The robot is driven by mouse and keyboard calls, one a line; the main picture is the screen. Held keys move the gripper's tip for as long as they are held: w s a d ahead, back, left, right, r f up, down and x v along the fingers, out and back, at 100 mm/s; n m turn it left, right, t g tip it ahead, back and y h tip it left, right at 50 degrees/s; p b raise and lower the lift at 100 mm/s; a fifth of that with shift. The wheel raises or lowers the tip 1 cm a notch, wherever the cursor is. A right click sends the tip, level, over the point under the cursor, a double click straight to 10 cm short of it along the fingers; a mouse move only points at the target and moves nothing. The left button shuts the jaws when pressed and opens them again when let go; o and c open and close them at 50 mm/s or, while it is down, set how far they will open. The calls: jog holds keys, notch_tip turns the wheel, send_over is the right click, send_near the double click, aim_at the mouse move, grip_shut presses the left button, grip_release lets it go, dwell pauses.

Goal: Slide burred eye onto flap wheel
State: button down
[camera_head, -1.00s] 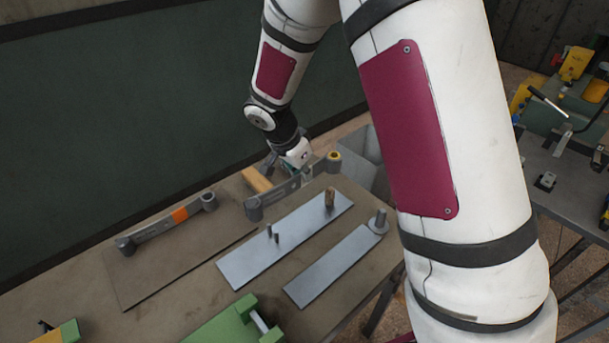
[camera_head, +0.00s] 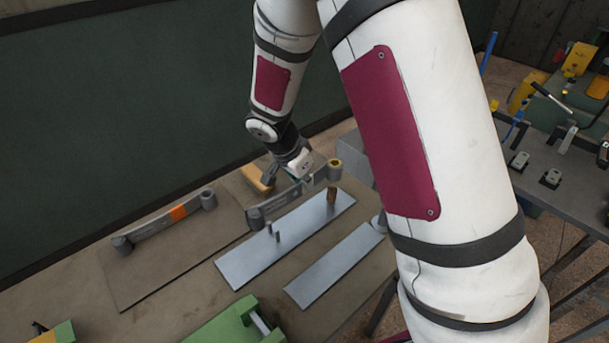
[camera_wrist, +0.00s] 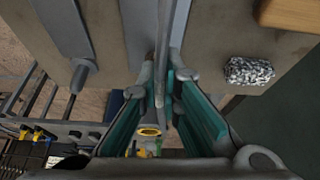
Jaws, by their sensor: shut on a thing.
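My gripper (camera_head: 305,178) is shut on a grey spring leaf (camera_head: 292,194), holding it near its middle above the bench. The leaf has a plain eye (camera_head: 256,218) at its left end and a yellow-rimmed eye (camera_head: 334,170) at its right end, which seems to be the burred eye. The brown flap wheel (camera_head: 331,196) stands upright on a steel plate (camera_head: 248,262), just below the yellow-rimmed eye in the picture; the gap and exact alignment are unclear. In the wrist view the leaf (camera_wrist: 161,50) runs between the teal fingers (camera_wrist: 165,100), with the yellow-rimmed eye (camera_wrist: 149,132) below.
A wooden block (camera_head: 258,180) and green fixture (camera_head: 225,326) are nearby.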

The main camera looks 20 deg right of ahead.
aim_at(292, 187)
jog(key=shift+f+b, duration=0.3)
jog(key=shift+f, duration=0.6)
jog(key=shift+f+b, duration=1.35)
jog(key=shift+f, duration=2.55)
dwell(1.6)
jog(key=c, duration=1.7)
grip_release()
jog(key=v, duration=1.2)
jog(key=shift+d+r, duration=0.1)
